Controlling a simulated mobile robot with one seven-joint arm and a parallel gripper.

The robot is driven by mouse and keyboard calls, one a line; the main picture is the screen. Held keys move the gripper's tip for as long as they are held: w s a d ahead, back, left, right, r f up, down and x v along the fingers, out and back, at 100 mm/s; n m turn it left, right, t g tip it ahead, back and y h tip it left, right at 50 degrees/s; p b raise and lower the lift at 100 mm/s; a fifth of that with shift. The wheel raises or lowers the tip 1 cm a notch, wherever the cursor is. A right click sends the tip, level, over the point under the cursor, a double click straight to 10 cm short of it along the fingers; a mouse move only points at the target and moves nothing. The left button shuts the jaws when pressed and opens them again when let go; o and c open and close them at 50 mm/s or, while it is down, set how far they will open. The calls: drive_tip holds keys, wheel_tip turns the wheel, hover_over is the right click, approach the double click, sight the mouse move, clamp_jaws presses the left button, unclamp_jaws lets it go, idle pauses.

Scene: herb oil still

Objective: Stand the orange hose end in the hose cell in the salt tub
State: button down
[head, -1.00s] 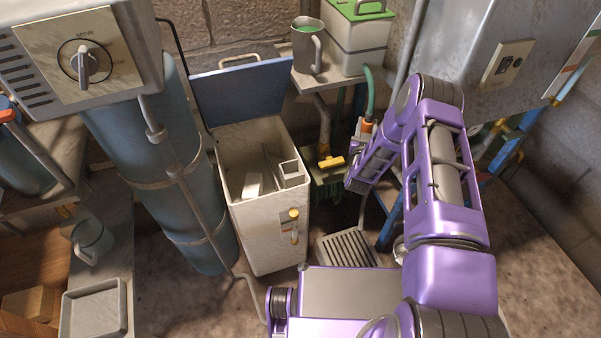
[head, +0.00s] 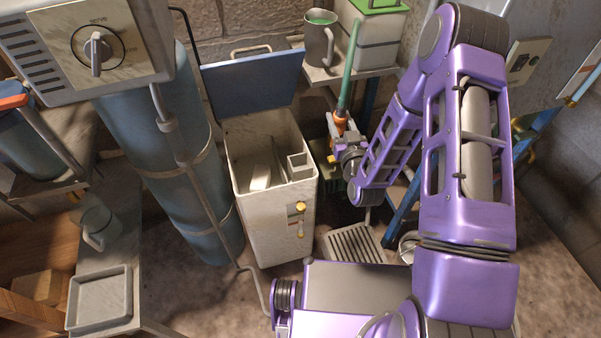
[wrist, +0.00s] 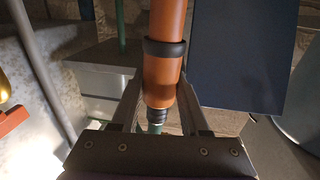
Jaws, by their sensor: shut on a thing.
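The orange hose end (head: 339,121) is held in my gripper (head: 336,130), just right of the open salt tub. A green hose (head: 349,72) rises from it. In the wrist view the orange hose end (wrist: 164,60) stands between the two fingers of my gripper (wrist: 160,97), which are shut on it. The white salt tub (head: 275,225) stands in the middle with its blue lid (head: 252,85) raised. A small square cell (head: 300,160) shows inside at its right; it looks like the hose cell. The hose end is outside the tub, above and right of its rim.
A shelf with a grey mug (head: 319,45) and a green-lidded box (head: 368,40) is behind my gripper. A blue-grey cylinder (head: 165,150) with pipes stands left of the tub. A slatted grate (head: 352,243) lies on the floor to the right.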

drive_tip(key=w+a+f+n+g+y, duration=0.1)
drive_tip(key=a+f+n+g+y, duration=0.25)
drive_tip(key=a, duration=0.65)
wheel_tip(320, 180, down, 11)
drive_tip(key=t+y+b, duration=0.1)
drive_tip(key=b, duration=0.1)
drive_tip(key=shift+a+f, duration=0.15)
drive_tip(key=shift+a, duration=0.05)
drive_tip(key=shift+f, duration=0.15)
drive_tip(key=shift+c, duration=2)
unclamp_jaws()
drive_tip(key=shift+t, duration=0.25)
